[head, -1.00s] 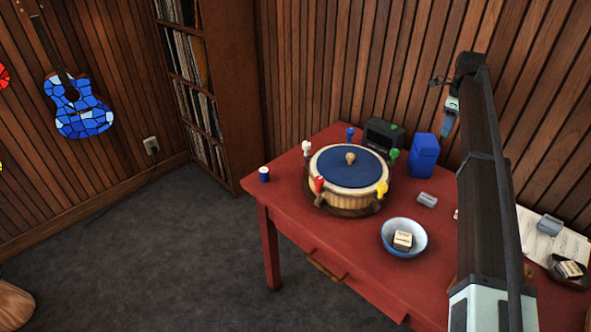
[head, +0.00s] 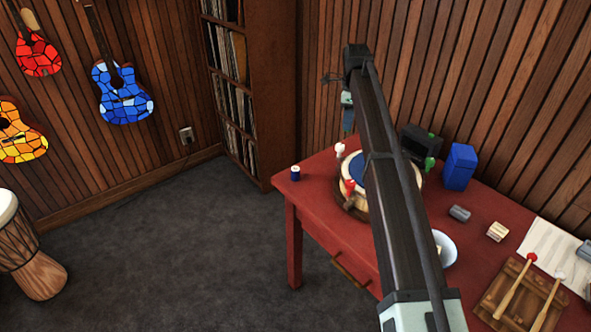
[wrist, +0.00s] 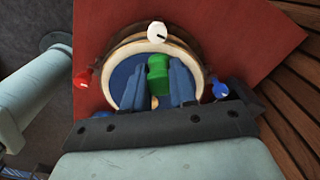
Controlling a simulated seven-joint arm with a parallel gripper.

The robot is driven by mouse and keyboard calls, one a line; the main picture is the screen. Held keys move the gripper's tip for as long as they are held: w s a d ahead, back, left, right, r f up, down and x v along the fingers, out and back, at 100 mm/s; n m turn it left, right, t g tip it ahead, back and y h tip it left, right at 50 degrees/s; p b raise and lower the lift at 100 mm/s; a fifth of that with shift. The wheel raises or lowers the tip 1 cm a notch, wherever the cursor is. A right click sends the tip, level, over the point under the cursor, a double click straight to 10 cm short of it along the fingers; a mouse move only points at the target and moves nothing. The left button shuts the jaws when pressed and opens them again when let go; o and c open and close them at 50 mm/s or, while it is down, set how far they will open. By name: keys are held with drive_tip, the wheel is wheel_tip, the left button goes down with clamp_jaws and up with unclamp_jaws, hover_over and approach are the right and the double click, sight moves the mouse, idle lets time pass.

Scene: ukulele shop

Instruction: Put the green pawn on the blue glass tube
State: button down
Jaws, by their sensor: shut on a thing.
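My gripper (wrist: 158,88) is shut on the green pawn (wrist: 159,72), which sits between its two blue fingers in the wrist view. The gripper hangs above the round drum's blue top, and the pawn's lower part is partly hidden. In the head view my gripper (head: 348,118) is small, at the far end of my arm, and the pawn cannot be made out there. A small blue cylinder with a pale top, apparently the blue glass tube (head: 295,174), stands upright at the left corner of the red table, apart from the gripper.
The drum (head: 346,168) with coloured pegs stands right of the tube, partly behind my arm. A bowl (head: 449,250), grey piece (head: 459,213), pale block (head: 497,231), blue container (head: 460,168) and mallets (head: 515,288) lie farther right. The red table (head: 318,200) is bare around the tube.

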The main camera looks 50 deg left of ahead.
drive_tip(key=n, duration=0.2)
hover_over(295, 169)
drive_tip(key=shift+f, duration=7.5)
drive_tip(key=shift+f, duration=0.15)
drive_tip(key=c, duration=0.9)
unclamp_jaws()
wheel_tip(295, 169, up, 12)
drive_tip(key=shift+r, duration=0.2)
